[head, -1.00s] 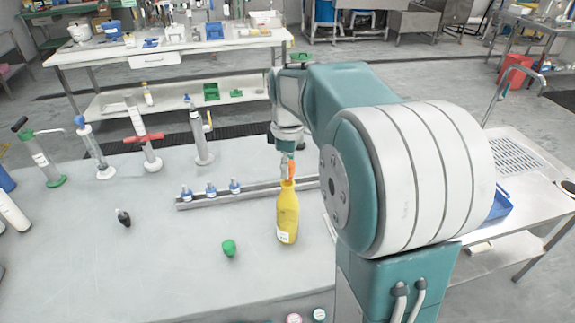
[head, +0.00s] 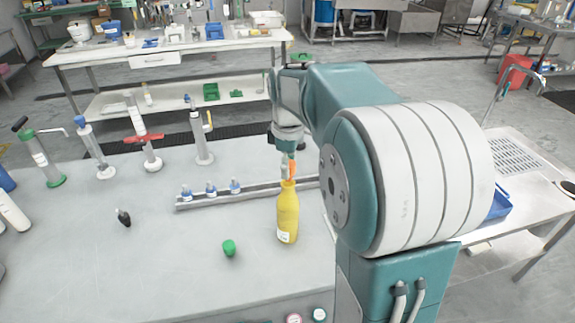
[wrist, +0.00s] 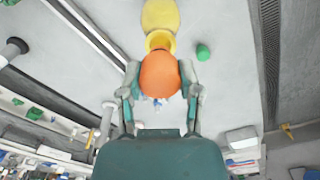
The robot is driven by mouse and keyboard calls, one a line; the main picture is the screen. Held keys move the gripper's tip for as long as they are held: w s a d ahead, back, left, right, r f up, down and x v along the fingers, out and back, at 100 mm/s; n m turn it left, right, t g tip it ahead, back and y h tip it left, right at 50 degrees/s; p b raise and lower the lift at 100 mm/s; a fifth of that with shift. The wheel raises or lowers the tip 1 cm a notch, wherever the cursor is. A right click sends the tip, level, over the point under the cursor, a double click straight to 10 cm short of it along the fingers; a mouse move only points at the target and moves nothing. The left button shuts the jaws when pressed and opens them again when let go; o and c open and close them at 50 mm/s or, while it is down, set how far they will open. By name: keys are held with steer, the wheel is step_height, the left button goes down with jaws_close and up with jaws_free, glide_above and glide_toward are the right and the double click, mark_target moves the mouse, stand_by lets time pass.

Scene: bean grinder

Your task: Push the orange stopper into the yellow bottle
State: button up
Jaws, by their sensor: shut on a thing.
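The yellow bottle (head: 287,215) stands upright on the grey bench top, with a white label low on its side. The orange stopper (head: 291,170) is right at the bottle's mouth in the head view. My gripper (head: 288,164) is above the bottle, pointing down. In the wrist view the stopper (wrist: 160,74) is between the two fingers of my gripper (wrist: 161,92), which are shut on it. The yellow bottle (wrist: 160,17) shows just beyond the stopper, its open rim partly hidden by it. I cannot tell how far the stopper is inside the neck.
A green cap (head: 229,247) and a small dark object (head: 124,217) lie on the bench (head: 160,265). A rail with several small blue-capped vials (head: 211,188) runs behind the bottle. Several pump-like tools (head: 149,140) stand at the back left. The front left of the bench is mostly clear.

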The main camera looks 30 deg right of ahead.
steer(key=shift+f, duration=1.65)
steer(key=o, duration=1)
steer(key=shift+r, duration=0.1)
step_height(320, 180, up, 12)
steer(key=shift+f, duration=0.15)
steer(key=s+a+f+m+t, duration=0.2)
steer(key=s+a+m, duration=0.1)
steer(key=s, duration=0.3)
steer(key=s+a+f+m+t, duration=0.1)
steer(key=s+a+f+m, duration=0.1)
steer(key=s+a, duration=0.3)
steer(key=s+a+f+m+t, duration=0.2)
steer(key=s+a+m, duration=0.1)
steer(key=s, duration=0.5)
steer(key=shift+a+f+m+t, duration=0.15)
steer(key=shift+a+m, duration=0.05)
steer(key=shift+a, duration=0.25)
steer(key=shift+a+f+m+t, duration=0.15)
steer(key=shift+a+m, duration=0.05)
steer(key=shift+a, duration=0.25)
